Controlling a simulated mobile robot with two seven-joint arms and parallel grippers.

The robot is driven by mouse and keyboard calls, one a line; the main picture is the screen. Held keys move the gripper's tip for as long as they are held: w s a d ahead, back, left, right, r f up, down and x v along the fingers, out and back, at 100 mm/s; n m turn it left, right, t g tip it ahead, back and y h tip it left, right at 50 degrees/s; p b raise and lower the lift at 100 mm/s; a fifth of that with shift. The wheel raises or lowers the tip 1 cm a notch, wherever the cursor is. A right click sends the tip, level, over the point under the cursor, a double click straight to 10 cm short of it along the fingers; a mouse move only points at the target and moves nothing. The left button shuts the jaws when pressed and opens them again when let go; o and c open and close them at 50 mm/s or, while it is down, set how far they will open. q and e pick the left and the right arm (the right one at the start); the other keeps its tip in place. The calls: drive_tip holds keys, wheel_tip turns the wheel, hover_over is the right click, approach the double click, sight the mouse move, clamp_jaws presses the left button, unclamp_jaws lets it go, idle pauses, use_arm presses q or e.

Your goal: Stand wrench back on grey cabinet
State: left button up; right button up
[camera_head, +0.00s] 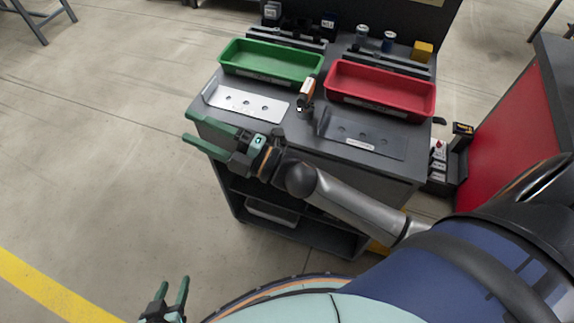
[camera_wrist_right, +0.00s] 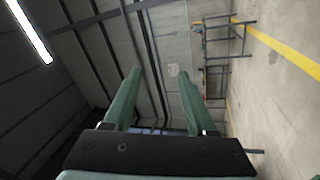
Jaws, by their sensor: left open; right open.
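A grey cabinet (camera_head: 222,131) stands in the middle of the head view, with a dark top and open shelves below. An orange and black hand tool (camera_head: 307,88) stands on its top between the two bins, slightly tilted in the picture; it looks like the wrench. My right gripper (camera_head: 186,127) is open and empty at the cabinet's front left corner, left of the tool and apart from it. The right wrist view shows its two green fingers (camera_wrist_right: 160,95) spread with nothing between them. My left gripper (camera_head: 174,281) is open and empty at the lower left, over the floor.
A green bin (camera_head: 270,62) and a red bin (camera_head: 380,90) sit on the cabinet top. A silver plate (camera_head: 246,103) and a dark plate (camera_head: 362,137) lie before them. A red-sided unit (camera_head: 510,125) stands to the right.

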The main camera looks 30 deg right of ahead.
drive_tip(key=s+d+f+m+h, duration=0.2)
drive_tip(key=d+f+m+h, duration=0.15)
drive_tip(key=f+m, duration=0.25)
drive_tip(key=s+d+f+m+h, duration=0.1)
drive_tip(key=d+f+m+h, duration=0.1)
drive_tip(key=f+m+h, duration=0.3)
drive_tip(key=s+d+f+m+g+h, duration=0.2)
drive_tip(key=s+d+f+m+g, duration=0.2)
drive_tip(key=s+f+m, duration=0.5)
drive_tip(key=s+f+g, duration=0.2)
drive_tip(key=s+f, duration=0.2)
drive_tip(key=f, duration=0.1)
drive_tip(key=shift+s+f+g, duration=0.2)
drive_tip(key=shift+s+g, duration=0.05)
drive_tip(key=shift+g, duration=0.15)
drive_tip(key=shift+c, duration=0.6)
drive_tip(key=shift+d, duration=0.1)
